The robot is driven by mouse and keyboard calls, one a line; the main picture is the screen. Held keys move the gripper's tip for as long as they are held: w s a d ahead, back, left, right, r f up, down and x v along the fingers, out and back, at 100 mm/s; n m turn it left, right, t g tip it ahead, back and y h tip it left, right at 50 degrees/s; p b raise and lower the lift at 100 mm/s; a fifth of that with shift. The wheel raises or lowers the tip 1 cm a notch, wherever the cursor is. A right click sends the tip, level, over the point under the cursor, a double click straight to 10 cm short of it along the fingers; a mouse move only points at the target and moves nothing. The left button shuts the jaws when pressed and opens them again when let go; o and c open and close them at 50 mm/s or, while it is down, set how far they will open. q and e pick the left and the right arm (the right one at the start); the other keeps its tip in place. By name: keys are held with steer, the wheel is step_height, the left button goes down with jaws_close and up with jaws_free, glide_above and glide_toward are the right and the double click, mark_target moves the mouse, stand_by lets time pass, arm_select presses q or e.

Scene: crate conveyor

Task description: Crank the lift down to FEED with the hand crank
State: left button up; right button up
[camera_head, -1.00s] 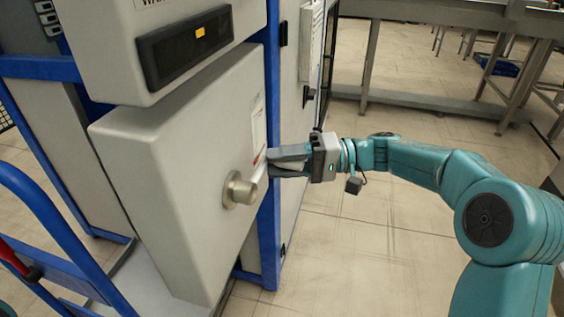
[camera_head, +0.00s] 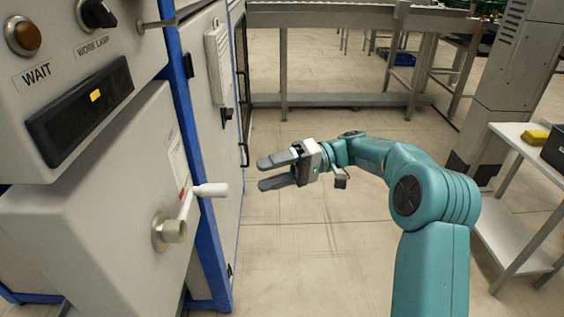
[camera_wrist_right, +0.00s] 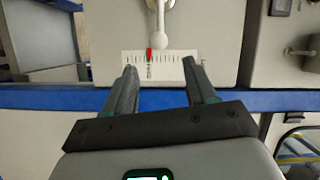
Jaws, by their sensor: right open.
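The hand crank sits on the grey box at the left in the head view. It has a round metal hub (camera_head: 172,232), a short arm and a white handle (camera_head: 211,190) pointing right. A white scale plate (camera_head: 178,163) with a red mark is on the box behind it. In the right wrist view the handle (camera_wrist_right: 159,41) is beyond the fingers, near the scale plate (camera_wrist_right: 180,66) and its red pointer. The scale lettering is too small to read. My right gripper (camera_head: 262,173) is open and empty, right of the handle and apart from it. My left gripper is out of view.
Above the crank box is a panel with a WAIT lamp (camera_head: 23,36), a WORK LAMP knob (camera_head: 97,13) and a dark display (camera_head: 80,110). A blue post (camera_head: 188,130) stands beside it. A side table (camera_head: 520,140) is at the right. The floor between is clear.

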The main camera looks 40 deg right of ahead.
steer(key=v, duration=0.3)
steer(key=shift+a+f, duration=0.1)
stand_by(1.8)
